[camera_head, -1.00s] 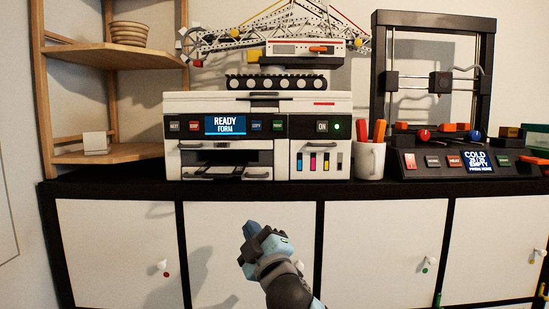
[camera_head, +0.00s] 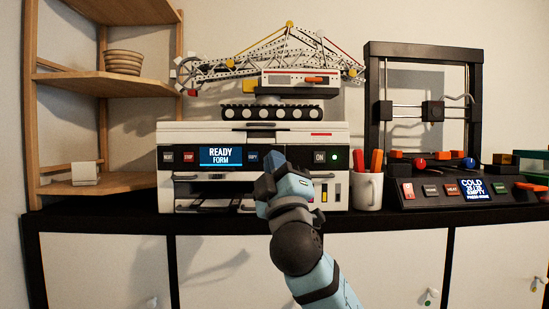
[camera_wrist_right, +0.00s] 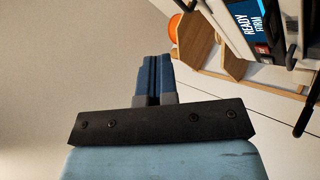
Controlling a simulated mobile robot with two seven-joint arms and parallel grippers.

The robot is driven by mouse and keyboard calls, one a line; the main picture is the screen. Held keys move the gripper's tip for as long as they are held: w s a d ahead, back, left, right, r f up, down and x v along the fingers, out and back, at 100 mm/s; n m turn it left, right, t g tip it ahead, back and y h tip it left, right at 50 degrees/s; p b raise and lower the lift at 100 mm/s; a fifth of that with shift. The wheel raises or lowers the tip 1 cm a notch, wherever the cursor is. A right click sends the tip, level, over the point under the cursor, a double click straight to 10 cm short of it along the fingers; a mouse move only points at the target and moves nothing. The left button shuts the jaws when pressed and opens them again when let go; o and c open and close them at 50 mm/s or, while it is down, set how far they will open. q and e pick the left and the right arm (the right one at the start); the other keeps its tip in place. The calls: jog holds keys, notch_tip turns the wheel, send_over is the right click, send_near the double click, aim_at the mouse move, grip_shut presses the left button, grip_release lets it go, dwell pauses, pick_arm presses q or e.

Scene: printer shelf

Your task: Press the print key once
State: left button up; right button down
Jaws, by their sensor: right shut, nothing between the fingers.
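The white and black printer (camera_head: 335,140) stands on the dark-topped cabinet, its screen (camera_head: 221,156) reading READY FORM. The stop key (camera_head: 187,157) is left of the screen, and the copy key (camera_head: 253,156) is right of it. The print key's place, right of the copy key, is hidden behind my right gripper (camera_head: 267,176). That gripper is shut and empty, its blue fingertips in front of the printer's face; I cannot tell whether they touch it. In the right wrist view the shut fingers (camera_wrist_right: 152,80) point upward, with the printer screen (camera_wrist_right: 245,20) at top right. My left gripper is out of view.
A white cup (camera_head: 367,192) with orange sticks stands right of the printer. A 3D printer (camera_head: 374,120) is farther right. A model crane (camera_head: 300,80) sits on top of the printer. A wooden shelf (camera_head: 80,84) stands at the left.

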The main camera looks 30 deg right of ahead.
jog(key=shift+w, duration=0.1)
jog(key=w+d+b, duration=0.1)
jog(key=w+d, duration=0.3)
jog(key=w, duration=0.3)
jog(key=shift+w+d+b, duration=0.2)
jog(key=shift+d+b, duration=0.1)
dwell(1.9)
jog(key=shift+w+d, duration=0.25)
jog(key=shift+w, duration=0.1)
jog(key=shift+w+d, duration=0.2)
jog(key=shift+w, duration=0.1)
dwell(0.6)
jog(key=shift+s+a, duration=0.45)
jog(key=shift+s, duration=0.25)
